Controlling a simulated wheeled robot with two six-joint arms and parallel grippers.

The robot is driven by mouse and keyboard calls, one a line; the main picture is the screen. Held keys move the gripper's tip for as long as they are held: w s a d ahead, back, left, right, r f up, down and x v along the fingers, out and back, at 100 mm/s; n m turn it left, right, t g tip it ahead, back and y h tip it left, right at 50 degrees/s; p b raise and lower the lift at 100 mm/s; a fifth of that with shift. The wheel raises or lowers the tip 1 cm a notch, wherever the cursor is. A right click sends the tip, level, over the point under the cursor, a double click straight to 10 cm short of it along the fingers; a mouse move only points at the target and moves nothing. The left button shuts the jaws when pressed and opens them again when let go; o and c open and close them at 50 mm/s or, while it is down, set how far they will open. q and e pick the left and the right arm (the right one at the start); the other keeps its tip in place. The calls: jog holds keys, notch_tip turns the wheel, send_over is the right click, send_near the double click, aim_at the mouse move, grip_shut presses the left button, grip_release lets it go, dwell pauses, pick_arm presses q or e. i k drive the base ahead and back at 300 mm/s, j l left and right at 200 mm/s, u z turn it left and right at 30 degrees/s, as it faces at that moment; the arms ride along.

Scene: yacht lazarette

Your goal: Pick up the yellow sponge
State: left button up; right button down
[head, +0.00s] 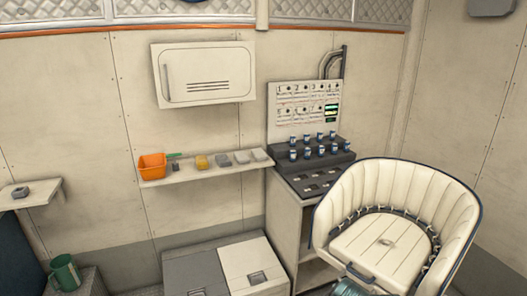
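A small yellow block that looks like the yellow sponge (201,162) sits on the narrow wall shelf (205,172) left of centre in the head view. A small dark item (175,166) stands to its left and a grey block (222,160) to its right, both close beside it. Neither of my grippers shows in the head view.
An orange tub (152,166) with a green handle beside it stands at the shelf's left end. Pale blocks (251,156) lie at its right end. A wall cabinet (203,73) hangs above. Floor lockers (225,268), a counter unit (312,168) and a padded seat (400,220) stand below and right.

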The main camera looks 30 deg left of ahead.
aim_at(202, 162)
jog(key=u, duration=1.4)
jog(key=z, duration=1)
jog(key=i+j+u, duration=0.15)
jog(key=i, duration=0.15)
jog(key=i+j+u, duration=0.15)
jog(key=i, duration=0.15)
